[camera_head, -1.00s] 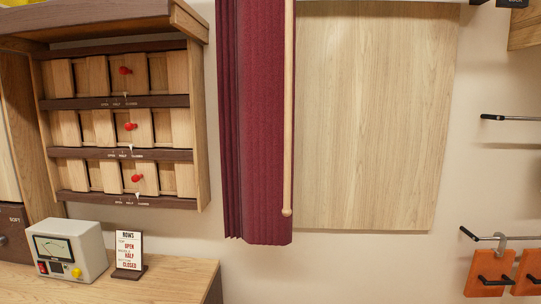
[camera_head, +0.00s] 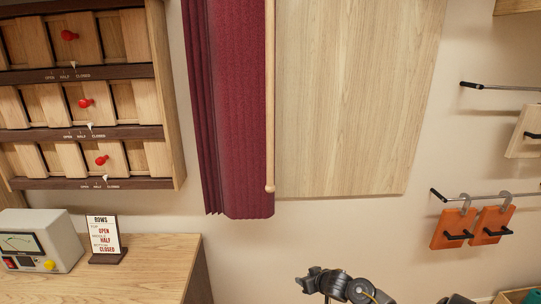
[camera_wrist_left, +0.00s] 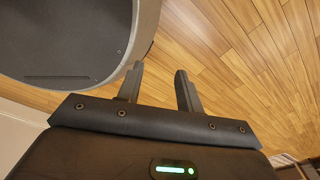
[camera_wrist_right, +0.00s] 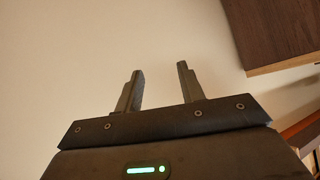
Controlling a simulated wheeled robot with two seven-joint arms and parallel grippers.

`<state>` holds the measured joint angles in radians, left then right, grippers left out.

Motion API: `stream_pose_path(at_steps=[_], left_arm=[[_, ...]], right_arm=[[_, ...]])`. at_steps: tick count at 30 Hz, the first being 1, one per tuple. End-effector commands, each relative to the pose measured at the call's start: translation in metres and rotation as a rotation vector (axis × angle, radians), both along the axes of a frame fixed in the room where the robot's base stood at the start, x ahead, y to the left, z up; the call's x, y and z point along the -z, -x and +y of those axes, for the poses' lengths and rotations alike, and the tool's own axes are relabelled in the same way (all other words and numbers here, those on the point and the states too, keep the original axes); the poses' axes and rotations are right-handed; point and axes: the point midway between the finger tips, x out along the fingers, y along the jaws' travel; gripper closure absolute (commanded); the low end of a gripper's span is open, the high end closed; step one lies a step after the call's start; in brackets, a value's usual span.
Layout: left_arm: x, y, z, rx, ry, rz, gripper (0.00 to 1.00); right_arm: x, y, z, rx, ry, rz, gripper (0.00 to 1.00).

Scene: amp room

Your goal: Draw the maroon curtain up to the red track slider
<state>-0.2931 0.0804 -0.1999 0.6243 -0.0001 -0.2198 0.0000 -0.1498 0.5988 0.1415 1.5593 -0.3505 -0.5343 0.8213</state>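The maroon curtain (camera_head: 236,120) hangs in bunched folds left of a pale wooden wall panel (camera_head: 345,100). A thin wooden rod (camera_head: 270,100) with a ball end hangs along the curtain's right edge. The curtain's top, its track and any red track slider are outside the head view. My right gripper (camera_head: 308,281) is low in the head view, below and right of the curtain, not touching it. In the right wrist view its fingers (camera_wrist_right: 157,85) are apart and empty, before a plain wall. My left gripper (camera_wrist_left: 159,85) is open and empty above the wooden floor.
A wooden cabinet (camera_head: 180,150) with sliding panels and red knobs stands left of the curtain. Below it, a counter (camera_head: 150,270) holds a meter box (camera_head: 60,235) and a sign (camera_head: 104,235). Hooks with orange tags (camera_head: 453,228) are at right. The wall below the curtain is clear.

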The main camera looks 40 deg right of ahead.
Motion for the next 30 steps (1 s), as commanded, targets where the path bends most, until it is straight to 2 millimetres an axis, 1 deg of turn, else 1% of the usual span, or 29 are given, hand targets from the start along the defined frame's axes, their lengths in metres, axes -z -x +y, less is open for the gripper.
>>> stream_pose_path(at_steps=[1,2,3,5,6,8,9,12,15,18,21,24,27,30], left_arm=[[-0.014,-0.005,-0.001,0.0,0.001,-0.008,0.64],[-0.018,-0.006,-0.001,0.0,0.001,-0.01,0.64],[-0.022,-0.006,-0.001,0.0,0.001,-0.01,0.64],[-0.029,-0.004,-0.001,0.0,0.001,-0.007,0.64],[-0.034,-0.003,0.0,0.001,0.001,-0.005,0.64],[-0.04,0.0,0.0,0.001,0.0,0.0,0.64],[-0.044,0.003,0.0,0.001,0.0,0.003,0.64],[-0.051,0.008,0.0,0.001,0.0,0.01,0.64],[-0.056,0.011,0.0,0.001,0.0,0.015,0.64],[-0.058,0.012,0.0,0.001,-0.001,0.016,0.64],[-0.058,0.012,0.0,0.001,-0.001,0.016,0.64],[-0.058,0.011,0.0,0.001,-0.001,0.015,0.64],[-0.058,0.009,0.0,0.001,-0.001,0.013,0.64],[-0.058,0.008,0.0,0.0,-0.001,0.012,0.64]], right_arm=[[-0.076,-0.023,-0.009,-0.006,0.019,-0.086,0.61],[-0.115,-0.033,-0.011,-0.005,0.023,-0.132,0.61],[-0.167,-0.043,-0.011,-0.01,0.03,-0.194,0.61],[-0.242,-0.051,-0.007,-0.021,0.046,-0.28,0.61],[-0.289,-0.052,-0.001,-0.032,0.058,-0.338,0.61],[-0.352,-0.049,0.012,-0.051,0.078,-0.414,0.61],[-0.39,-0.045,0.022,-0.065,0.093,-0.463,0.61],[-0.463,-0.028,0.048,-0.101,0.127,-0.564,0.61],[-0.508,-0.011,0.07,-0.131,0.154,-0.635,0.61],[-0.529,-0.001,0.082,-0.147,0.167,-0.674,0.61],[-0.537,0.004,0.087,-0.155,0.173,-0.689,0.61],[-0.537,0.004,0.088,-0.153,0.172,-0.692,0.61],[-0.537,0.0,0.087,-0.152,0.169,-0.692,0.61],[-0.537,-0.008,0.086,-0.15,0.167,-0.693,0.61]])
